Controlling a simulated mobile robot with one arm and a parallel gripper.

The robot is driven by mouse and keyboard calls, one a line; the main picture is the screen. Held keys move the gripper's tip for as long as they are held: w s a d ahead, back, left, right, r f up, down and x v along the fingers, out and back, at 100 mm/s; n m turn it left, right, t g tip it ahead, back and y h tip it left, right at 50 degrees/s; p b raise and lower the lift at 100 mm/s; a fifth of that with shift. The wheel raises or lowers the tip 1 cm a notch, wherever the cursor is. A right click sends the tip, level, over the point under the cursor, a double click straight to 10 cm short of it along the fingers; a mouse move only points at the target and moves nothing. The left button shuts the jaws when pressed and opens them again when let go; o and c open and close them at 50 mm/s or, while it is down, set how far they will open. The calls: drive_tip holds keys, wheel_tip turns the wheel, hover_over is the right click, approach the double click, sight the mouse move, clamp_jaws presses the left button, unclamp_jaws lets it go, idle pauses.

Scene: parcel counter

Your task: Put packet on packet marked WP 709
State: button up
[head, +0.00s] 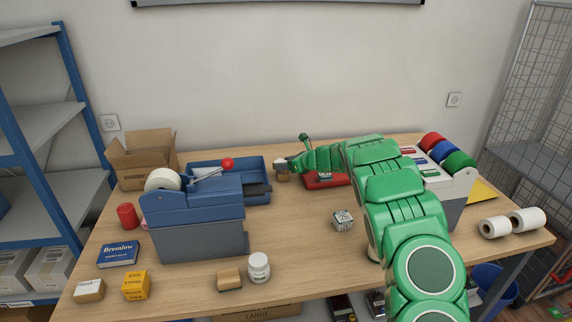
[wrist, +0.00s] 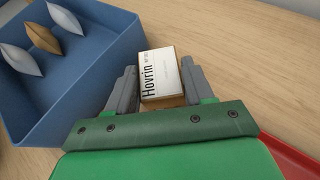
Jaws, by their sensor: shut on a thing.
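My gripper (head: 282,166) is shut on a small white and cardboard-brown packet printed "Hovrin" (wrist: 162,78), whose smaller print I cannot read. In the wrist view, the two grey fingers of my gripper (wrist: 160,90) stand on either side of it. In the head view, the held packet (head: 283,177) shows below the fingertips, right of the blue tray. Other small packets on the counter are a white-and-brown one (head: 89,291), a yellow one (head: 136,286), a brown one (head: 229,279) and a patterned white one (head: 343,221). I cannot read WP 709 on any.
The blue tray (wrist: 105,77) beside my gripper holds pillow-shaped pouches (wrist: 42,37). A red tray (head: 313,183) lies under my arm. A blue tape machine (head: 200,222), a white bottle (head: 259,267) and a "Bremlow" box (head: 118,253) stand at left. The middle counter is mostly clear.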

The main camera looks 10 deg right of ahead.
drive_tip(key=o, duration=1.1)
drive_tip(key=shift+f, duration=0.1)
drive_tip(key=v, duration=1.2)
